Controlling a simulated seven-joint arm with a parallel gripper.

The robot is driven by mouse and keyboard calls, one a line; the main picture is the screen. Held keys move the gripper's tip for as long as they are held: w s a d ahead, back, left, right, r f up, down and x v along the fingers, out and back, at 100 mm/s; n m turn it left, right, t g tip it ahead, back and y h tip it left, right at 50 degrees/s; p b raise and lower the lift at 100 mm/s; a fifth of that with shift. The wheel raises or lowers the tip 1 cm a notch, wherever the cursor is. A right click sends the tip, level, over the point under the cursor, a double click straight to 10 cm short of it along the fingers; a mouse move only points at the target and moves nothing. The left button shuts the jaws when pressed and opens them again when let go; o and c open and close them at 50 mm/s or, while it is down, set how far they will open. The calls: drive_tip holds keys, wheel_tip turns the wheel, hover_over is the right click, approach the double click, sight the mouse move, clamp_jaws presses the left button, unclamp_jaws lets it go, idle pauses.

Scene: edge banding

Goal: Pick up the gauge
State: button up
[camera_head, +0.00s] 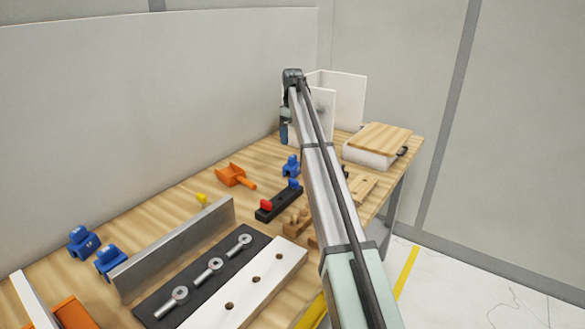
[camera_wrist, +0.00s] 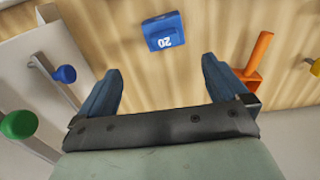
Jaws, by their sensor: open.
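A small blue block marked "20", which looks like the gauge, lies on the wooden bench in the wrist view (camera_wrist: 164,32). It is beyond my gripper (camera_wrist: 160,68), roughly centred between the two blue fingers and apart from them. The fingers are spread with nothing between them. In the head view a matching blue block (camera_head: 291,166) stands near the middle of the bench, right of an orange scoop-like tool (camera_head: 235,176). My gripper (camera_head: 284,135) points down above the bench behind that block; its fingers are small there.
Two more blue blocks (camera_head: 83,243) stand at the left of the bench. A black holder with red and blue pieces (camera_head: 278,205) is in front of the middle block. White panels (camera_head: 345,95) stand at the far end. The orange tool (camera_wrist: 258,60) lies right of my fingers.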

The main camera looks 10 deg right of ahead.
sight(292, 165)
drive_tip(key=shift+s+n, duration=0.25)
drive_tip(key=shift+n, duration=0.25)
drive_tip(key=shift+f, duration=0.25)
wheel_tip(292, 165, down, 13)
drive_tip(key=shift+s+a+f, duration=0.1)
drive_tip(key=shift+f, duration=0.1)
drive_tip(key=c, duration=1.1)
